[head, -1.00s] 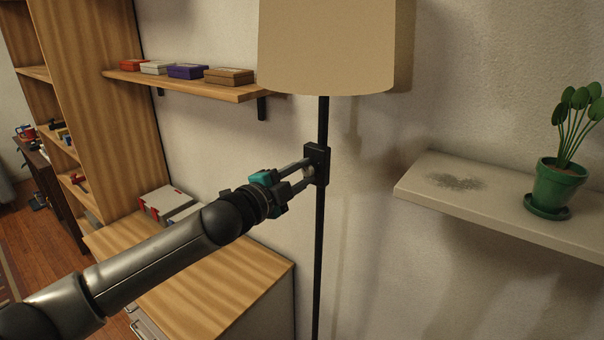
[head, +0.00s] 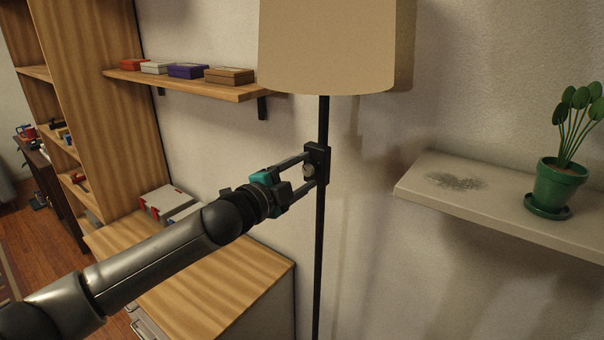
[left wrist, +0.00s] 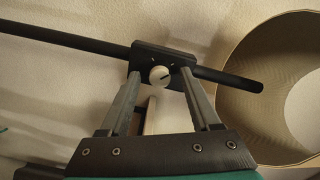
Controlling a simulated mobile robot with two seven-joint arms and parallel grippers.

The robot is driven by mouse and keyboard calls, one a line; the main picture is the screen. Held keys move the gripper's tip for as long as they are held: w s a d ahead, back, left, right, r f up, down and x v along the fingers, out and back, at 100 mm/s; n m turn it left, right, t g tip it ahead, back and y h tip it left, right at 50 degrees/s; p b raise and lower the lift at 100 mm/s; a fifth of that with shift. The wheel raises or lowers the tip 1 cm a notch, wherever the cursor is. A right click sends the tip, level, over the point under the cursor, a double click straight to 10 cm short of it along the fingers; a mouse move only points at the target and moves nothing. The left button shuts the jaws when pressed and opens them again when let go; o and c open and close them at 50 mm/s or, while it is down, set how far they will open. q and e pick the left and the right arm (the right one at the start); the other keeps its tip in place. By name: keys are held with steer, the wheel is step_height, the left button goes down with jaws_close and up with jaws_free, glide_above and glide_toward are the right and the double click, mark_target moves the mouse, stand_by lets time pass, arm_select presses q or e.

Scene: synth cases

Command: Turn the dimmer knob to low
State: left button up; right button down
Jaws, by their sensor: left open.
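The dimmer knob (head: 307,171) is a small pale round knob on a black box (head: 318,153) fixed to the lamp's black pole (head: 319,240). In the left wrist view the knob (left wrist: 159,76) faces me, with a dark pointer line on its face aimed to the right and slightly up. My left gripper (head: 310,168) is open, one finger on each side of the knob, with gaps between fingers and knob. The fingertips reach the box face. The beige lampshade (head: 327,45) hangs above the box. My right gripper is not in view.
A wooden wall shelf (head: 190,83) with several small boxes is at left. A pale shelf (head: 480,205) with a green potted plant (head: 558,185) is at right. A wooden cabinet top (head: 215,290) lies below my left arm.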

arm_select(q)
steer(key=b+v, duration=0.3)
steer(key=v, duration=1.2)
steer(key=shift+s+b, duration=0.15)
steer(key=shift+b, duration=0.15)
